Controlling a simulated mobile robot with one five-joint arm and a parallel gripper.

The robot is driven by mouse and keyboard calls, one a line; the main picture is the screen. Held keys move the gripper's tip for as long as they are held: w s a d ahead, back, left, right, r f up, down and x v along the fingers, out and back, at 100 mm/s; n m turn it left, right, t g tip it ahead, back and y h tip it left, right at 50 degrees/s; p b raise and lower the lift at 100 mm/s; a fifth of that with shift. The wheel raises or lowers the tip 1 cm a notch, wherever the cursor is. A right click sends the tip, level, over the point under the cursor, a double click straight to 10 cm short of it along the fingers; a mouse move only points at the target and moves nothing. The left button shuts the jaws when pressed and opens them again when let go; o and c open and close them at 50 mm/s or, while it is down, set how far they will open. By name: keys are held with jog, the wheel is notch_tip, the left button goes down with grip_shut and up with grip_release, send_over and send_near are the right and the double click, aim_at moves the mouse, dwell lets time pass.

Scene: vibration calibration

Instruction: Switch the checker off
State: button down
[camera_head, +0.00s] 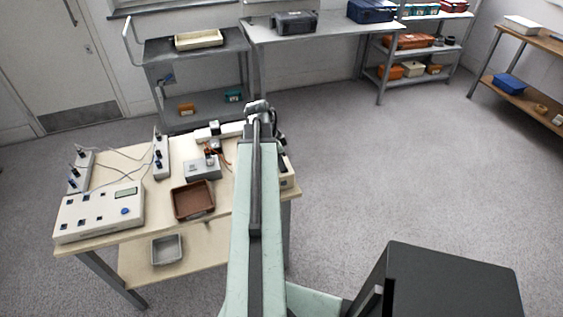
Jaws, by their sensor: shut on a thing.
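A beige instrument box (98,212) with a small display, a blue knob and several dark switches or sockets lies at the front left of the table. I cannot tell whether this is the checker. A second beige box (287,172) with a dark part on it shows partly from behind my arm at the table's right side. My gripper (262,112) is at the far end of my arm, over the back right of the table. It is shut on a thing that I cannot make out. My arm hides its fingertips and what lies beneath them.
On the table (150,236) are two upright panels with cables, a grey box (202,167) and a brown tray (193,200). A grey tray (166,249) is on the lower shelf. A cart (195,50) and a bench stand behind. The floor to the right is clear.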

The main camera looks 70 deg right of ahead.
jog(key=shift+s, duration=0.15)
jog(key=shift+r+p, duration=0.5)
jog(key=shift+p, duration=0.15)
jog(key=d+p+v, duration=0.1)
jog(key=p+v, duration=1.1)
jog(key=shift+r, duration=0.5)
jog(key=shift+w+a, duration=0.15)
jog(key=shift+w, duration=0.05)
